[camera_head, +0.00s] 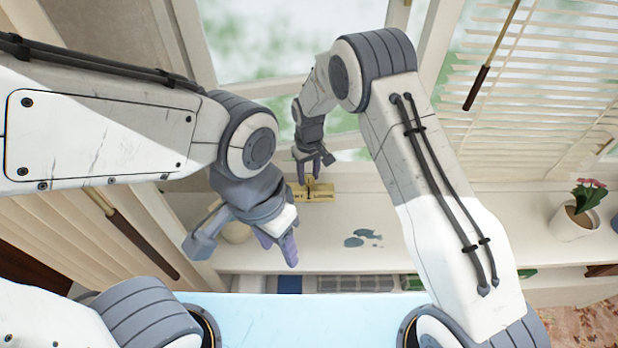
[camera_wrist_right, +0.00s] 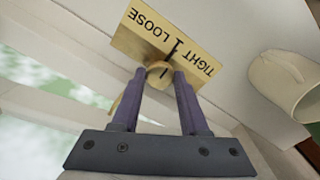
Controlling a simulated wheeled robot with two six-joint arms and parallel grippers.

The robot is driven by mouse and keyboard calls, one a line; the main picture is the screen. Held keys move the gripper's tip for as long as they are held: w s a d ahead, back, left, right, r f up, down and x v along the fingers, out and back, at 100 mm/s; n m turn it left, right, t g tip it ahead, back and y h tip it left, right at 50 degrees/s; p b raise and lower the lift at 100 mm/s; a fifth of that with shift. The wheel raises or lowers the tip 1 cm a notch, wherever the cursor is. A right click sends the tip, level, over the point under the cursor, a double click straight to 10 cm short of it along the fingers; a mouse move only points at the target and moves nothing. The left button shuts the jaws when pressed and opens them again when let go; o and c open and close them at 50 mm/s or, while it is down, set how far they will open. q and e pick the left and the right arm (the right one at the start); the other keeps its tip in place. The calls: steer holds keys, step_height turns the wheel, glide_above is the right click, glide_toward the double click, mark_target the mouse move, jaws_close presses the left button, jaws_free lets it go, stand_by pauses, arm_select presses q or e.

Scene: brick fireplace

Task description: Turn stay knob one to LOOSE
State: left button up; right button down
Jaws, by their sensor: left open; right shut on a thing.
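A brass plate (camera_head: 325,197) lies on the white sill, below the right arm. In the right wrist view the plate (camera_wrist_right: 148,28) reads TIGHT, 1 and LOOSE, appearing upside down. A small brass-coloured stay knob (camera_wrist_right: 159,70) sits at the plate's edge near the mark between the two words. My right gripper (camera_head: 313,172) reaches down to it, its purple fingers (camera_wrist_right: 160,76) closed on the knob's sides. The knob's exact pointing direction is hard to tell. My left gripper (camera_head: 278,246) is open and empty, left of and nearer than the plate.
A cream mug (camera_wrist_right: 286,82) stands by the plate; it is partly behind my left gripper in the head view (camera_head: 236,232). A potted pink flower (camera_head: 574,222) stands at the right. Window frames and blinds (camera_head: 540,90) rise behind.

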mark_target(309, 178)
steer(key=n+b, duration=0.2)
steer(key=n, duration=0.4)
steer(key=n+b, duration=0.1)
steer(key=n, duration=0.4)
steer(key=shift+n, duration=0.4)
stand_by(0.3)
steer(key=shift+c, duration=2.1)
jaws_free()
steer(key=shift+r, duration=0.1)
step_height(309, 178, up, 10)
steer(key=b, duration=0.2)
steer(key=shift+r, duration=0.15)
